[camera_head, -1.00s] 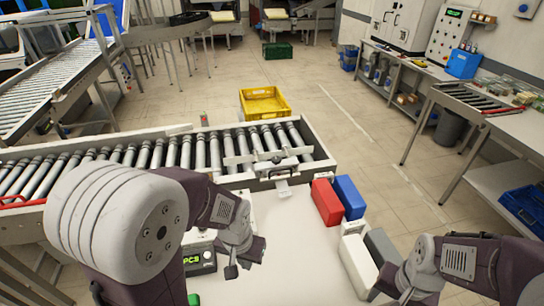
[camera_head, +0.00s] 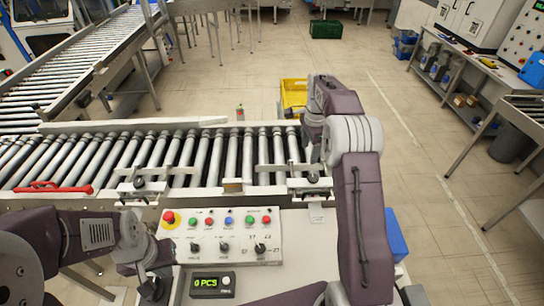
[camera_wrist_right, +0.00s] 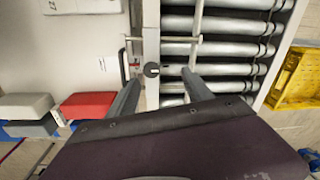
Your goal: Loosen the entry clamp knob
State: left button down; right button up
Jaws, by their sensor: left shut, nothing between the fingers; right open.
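A clamp with a round black knob (camera_wrist_right: 152,70) sits on the conveyor's side rail in the right wrist view. My right gripper (camera_wrist_right: 158,80) is open, with its two fingers spread either side of the knob and apart from it. In the head view this right-hand clamp (camera_head: 313,178) shows just below my right wrist; its fingers are largely hidden there. A second clamp with a black knob (camera_head: 139,183) is on the near rail further left. Which clamp is the entry one is not marked. My left gripper (camera_head: 150,287) is shut and empty beside the control panel.
The roller conveyor (camera_head: 235,188) runs across the middle. The control panel (camera_head: 225,236) with buttons and a counter display (camera_head: 212,285) stands in front. A yellow crate (camera_head: 292,92) is on the floor behind. Red (camera_wrist_right: 88,105) and blue bins lie near my right arm.

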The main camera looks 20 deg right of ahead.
aim_at(313, 177)
jog(key=shift+m+g, duration=0.3)
jog(key=shift+g, duration=0.1)
jog(key=f+p, duration=0.1)
jog(key=f, duration=0.2)
jog(key=s+d+f+p, duration=0.1)
jog(key=f, duration=0.3)
jog(key=d+f+p, duration=0.1)
jog(key=f, duration=0.3)
jog(key=shift+s+d, duration=0.2)
jog(key=shift+s, duration=0.15)
jog(key=shift+s+f, duration=0.1)
jog(key=shift+f, duration=0.25)
pick_arm(q)
jog(key=r, duration=0.2)
jog(key=s+r, duration=0.1)
jog(key=r, duration=0.1)
pick_arm(e)
grip_shut()
